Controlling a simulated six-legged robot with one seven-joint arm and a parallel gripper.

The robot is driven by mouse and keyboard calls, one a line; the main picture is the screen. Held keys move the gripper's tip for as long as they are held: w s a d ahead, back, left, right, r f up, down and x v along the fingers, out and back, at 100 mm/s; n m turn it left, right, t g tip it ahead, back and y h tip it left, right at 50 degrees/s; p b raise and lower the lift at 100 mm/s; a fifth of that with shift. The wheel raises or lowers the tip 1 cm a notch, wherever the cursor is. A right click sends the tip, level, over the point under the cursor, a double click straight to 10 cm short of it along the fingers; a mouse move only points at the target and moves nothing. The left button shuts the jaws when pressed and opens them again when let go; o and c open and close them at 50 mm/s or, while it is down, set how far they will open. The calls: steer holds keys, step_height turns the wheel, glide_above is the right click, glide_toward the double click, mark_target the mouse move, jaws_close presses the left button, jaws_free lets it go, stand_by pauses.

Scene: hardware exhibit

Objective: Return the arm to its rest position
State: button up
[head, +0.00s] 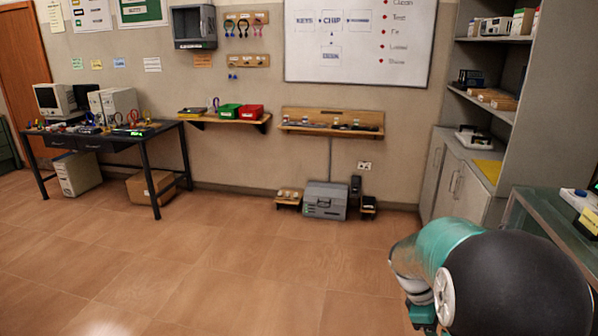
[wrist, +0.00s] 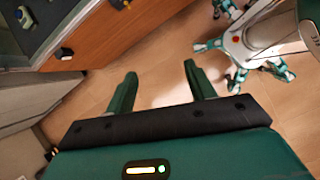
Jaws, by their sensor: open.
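My gripper (wrist: 160,82) shows in the wrist view with its two green fingers spread apart and nothing between them. Bare floor shows beyond the fingertips. In the head view, my arm (head: 450,265) is at the lower right, a teal and black link close to the camera; the gripper's fingers cannot be made out there. In the wrist view, my own legs and body show at the upper right, to the right of the fingers.
A glass-topped case (head: 560,225) stands at the right edge, near my arm; a wooden cabinet side (wrist: 110,45) is left of the fingers. Shelves (head: 490,85) stand behind. A workbench (head: 105,140) is far left. The tiled floor (head: 190,260) ahead is clear.

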steer(key=s+a+r+m+t+y, duration=0.5)
steer(key=s+a+r+m, duration=0.6)
steer(key=s+a+r, duration=0.5)
steer(key=s+t, duration=0.1)
steer(key=t, duration=0.1)
steer(key=shift+s+a+t, duration=0.2)
steer(key=shift+t, duration=0.2)
